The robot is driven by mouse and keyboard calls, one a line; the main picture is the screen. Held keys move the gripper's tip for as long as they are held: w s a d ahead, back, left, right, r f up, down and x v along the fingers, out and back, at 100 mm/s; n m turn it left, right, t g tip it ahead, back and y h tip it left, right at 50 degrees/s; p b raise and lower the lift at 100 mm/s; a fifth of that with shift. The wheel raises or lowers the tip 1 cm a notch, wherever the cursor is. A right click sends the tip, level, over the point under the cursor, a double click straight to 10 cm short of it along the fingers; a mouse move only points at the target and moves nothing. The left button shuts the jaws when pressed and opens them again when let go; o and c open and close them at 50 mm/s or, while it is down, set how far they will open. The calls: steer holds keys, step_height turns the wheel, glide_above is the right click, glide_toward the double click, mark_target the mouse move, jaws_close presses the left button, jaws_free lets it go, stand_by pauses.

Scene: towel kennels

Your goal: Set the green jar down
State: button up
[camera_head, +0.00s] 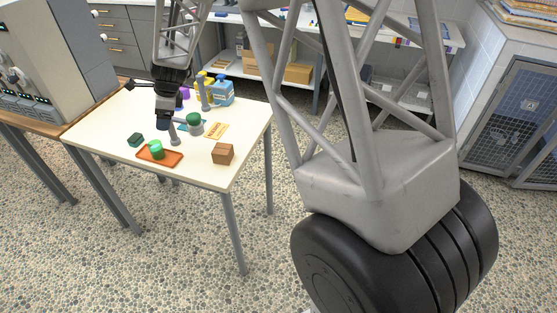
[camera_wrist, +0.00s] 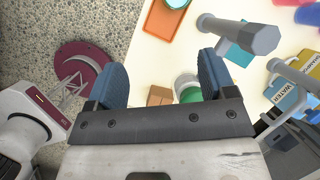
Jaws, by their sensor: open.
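A jar with a dark green lid and a pale body (camera_head: 194,124) stands upright on the table, right of my gripper. In the wrist view, a green-topped jar (camera_wrist: 188,94) shows beyond the jaws, near the right finger and partly hidden by the gripper body. A bright green cylinder (camera_head: 156,149) stands on an orange tray (camera_head: 172,160); I cannot tell which of the two the task means. The tray also shows in the wrist view (camera_wrist: 158,35). My gripper (camera_head: 165,122) is over the table, its jaws (camera_wrist: 164,75) open with nothing gripped.
A brown block (camera_head: 222,154) sits near the table's front right corner, with a yellow card (camera_head: 216,130) behind it. A grey post (camera_head: 175,135) stands close to my gripper. A dark green box (camera_head: 136,140) is at left. A blue container (camera_head: 221,93) and yellow bottles stand behind.

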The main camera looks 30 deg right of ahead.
steer(key=s+d+r+n, duration=0.5)
steer(key=s+r, duration=0.3)
steer(key=s, duration=0.2)
steer(key=s+d+r+n+h, duration=0.1)
steer(key=s+d+n, duration=0.3)
steer(key=s, duration=0.7)
steer(key=s+d+r+n+h, duration=0.1)
steer(key=s+d+n, duration=0.3)
steer(key=s, duration=0.8)
steer(key=s+d+r+n+h, duration=0.2)
steer(key=s+n, duration=0.4)
steer(key=s, duration=0.6)
steer(key=shift+s+d+r+n+t, duration=0.15)
steer(key=shift+d+r+n+t, duration=0.25)
steer(key=shift+d+r, duration=0.55)
steer(key=shift+d+f, duration=0.25)
